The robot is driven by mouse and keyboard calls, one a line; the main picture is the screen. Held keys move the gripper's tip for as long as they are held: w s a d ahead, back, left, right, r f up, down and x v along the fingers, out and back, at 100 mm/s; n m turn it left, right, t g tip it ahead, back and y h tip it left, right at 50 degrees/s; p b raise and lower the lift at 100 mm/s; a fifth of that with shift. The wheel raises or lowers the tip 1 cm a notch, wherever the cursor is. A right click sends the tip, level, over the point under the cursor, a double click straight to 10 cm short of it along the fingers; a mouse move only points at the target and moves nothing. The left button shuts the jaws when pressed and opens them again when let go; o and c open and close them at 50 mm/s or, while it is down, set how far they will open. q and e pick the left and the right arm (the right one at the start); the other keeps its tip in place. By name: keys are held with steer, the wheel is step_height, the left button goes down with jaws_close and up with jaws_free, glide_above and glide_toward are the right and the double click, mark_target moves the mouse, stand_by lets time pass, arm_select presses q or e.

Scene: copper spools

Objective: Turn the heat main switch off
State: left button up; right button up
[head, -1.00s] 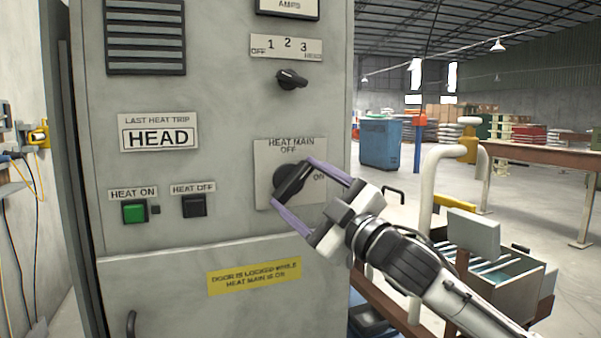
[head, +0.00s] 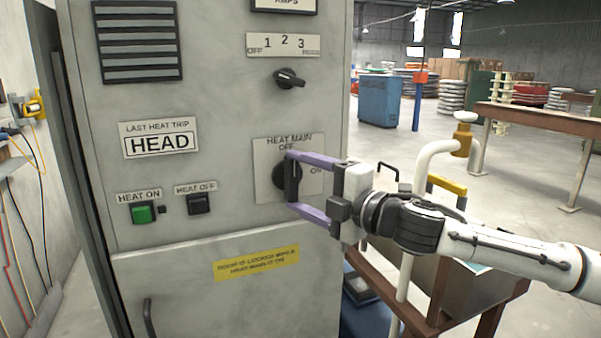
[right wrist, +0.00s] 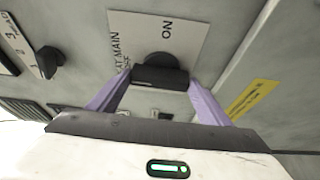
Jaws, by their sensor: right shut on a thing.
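The heat main switch (head: 284,176) is a round black knob with a bar handle on a pale plate (head: 264,200) marked OFF at the top and ON at the right. Its handle stands about upright, its upper end toward OFF. My right gripper (head: 291,182) comes from the right, with one purple finger at the handle's upper end and the other at its lower end, shut on it. In the right wrist view the knob (right wrist: 160,74) sits between the fingers; part of the OFF lettering is covered. My left gripper is not in view.
Above is a 1-2-3 selector knob (head: 290,78). To the left are a green HEAT ON button (head: 142,214) and a black HEAT OFF button (head: 198,204). A yellow door label (head: 256,264) is below. A white pipe (head: 424,180) and wooden-framed cart (head: 440,300) stand at right.

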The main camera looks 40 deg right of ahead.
stand_by(0.6)
steer(key=o, duration=1)
steer(key=shift+o, duration=0.2)
steer(key=shift+s, duration=0.1)
